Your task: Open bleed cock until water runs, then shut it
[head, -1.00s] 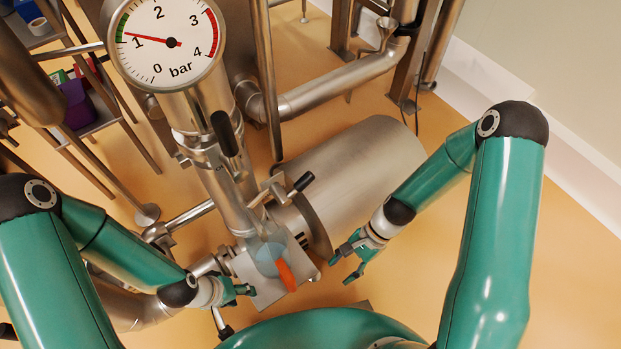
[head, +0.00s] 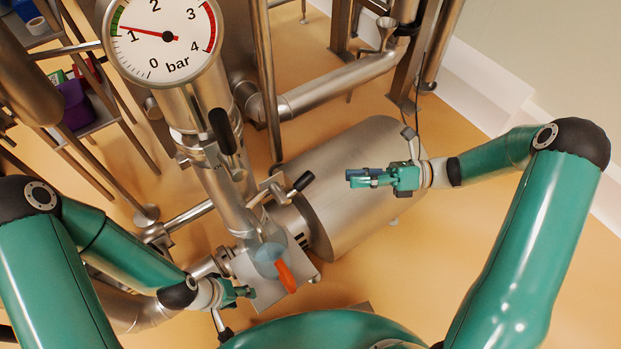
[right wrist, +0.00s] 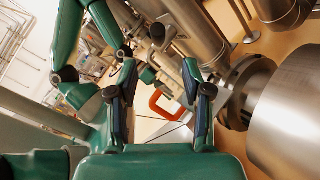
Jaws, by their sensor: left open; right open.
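A small metal cock with a black-tipped lever (head: 302,182) sits on the side of the steel column, its lever pointing up and right. Below its outlet a clear bluish jug (head: 266,256) with an orange handle (head: 286,277) stands on a metal plate. The orange handle also shows in the right wrist view (right wrist: 160,103). I see no water running. My right gripper (head: 350,178) is open and empty, above the steel drum and right of the lever. In its wrist view the jaws (right wrist: 159,68) are apart. My left gripper (head: 248,291) is open beside the plate, left of the jug.
A pressure gauge (head: 162,36) reads about 1 bar. A larger black handle (head: 222,131) is on the column. A steel drum (head: 365,185) lies behind my right gripper. A shelf with a purple bin (head: 75,103) is at left. Floor at right is clear.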

